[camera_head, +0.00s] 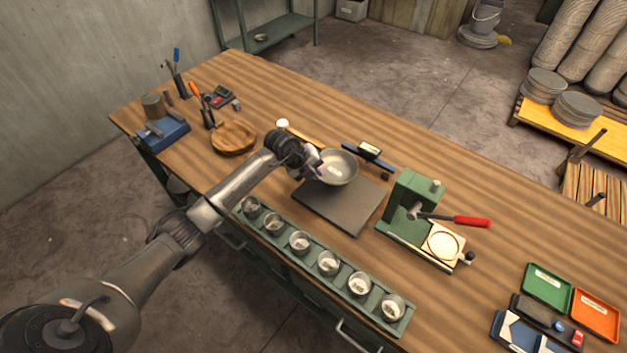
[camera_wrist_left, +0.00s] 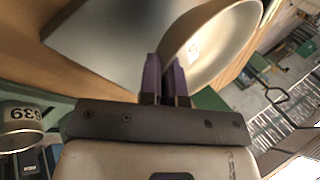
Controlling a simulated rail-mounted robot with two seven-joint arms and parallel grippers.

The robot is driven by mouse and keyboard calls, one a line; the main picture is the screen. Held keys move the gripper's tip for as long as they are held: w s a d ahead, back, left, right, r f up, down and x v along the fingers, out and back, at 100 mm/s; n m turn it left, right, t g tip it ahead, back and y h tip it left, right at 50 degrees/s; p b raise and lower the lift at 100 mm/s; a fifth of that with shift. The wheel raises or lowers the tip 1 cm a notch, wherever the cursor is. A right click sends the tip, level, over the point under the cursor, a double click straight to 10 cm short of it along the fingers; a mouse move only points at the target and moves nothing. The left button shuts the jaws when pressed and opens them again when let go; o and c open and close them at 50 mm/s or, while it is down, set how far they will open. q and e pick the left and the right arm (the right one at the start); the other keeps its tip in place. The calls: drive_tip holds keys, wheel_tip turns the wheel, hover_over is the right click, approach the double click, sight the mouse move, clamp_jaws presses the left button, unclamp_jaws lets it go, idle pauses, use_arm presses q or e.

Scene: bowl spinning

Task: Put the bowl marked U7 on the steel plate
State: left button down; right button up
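A round grey metal bowl (camera_head: 340,170) with a small white label inside is tilted over the back edge of the flat grey steel plate (camera_head: 345,212). The label is too small to read. My left gripper (camera_head: 317,172) is at the bowl's left rim. In the left wrist view, the purple fingers (camera_wrist_left: 166,78) are close together with the bowl's wall (camera_wrist_left: 218,50) between them, and the plate (camera_wrist_left: 105,40) lies beyond. The bowl appears held just above the plate; I cannot tell whether it touches. My right gripper is not in view.
A green rack (camera_head: 313,262) with several small labelled cups stands in front of the plate. A green press (camera_head: 412,205) with a red-handled lever is to the right. A wooden dish (camera_head: 233,138) and tools are to the left. Coloured trays (camera_head: 548,285) lie at the far right.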

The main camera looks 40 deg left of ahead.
use_arm(q)
drive_tip(key=shift+s+a+f, duration=0.2)
drive_tip(key=shift+a+f, duration=0.05)
drive_tip(key=shift+a, duration=0.1)
drive_tip(key=shift+f, duration=2)
drive_tip(key=c, duration=1.3)
unclamp_jaws()
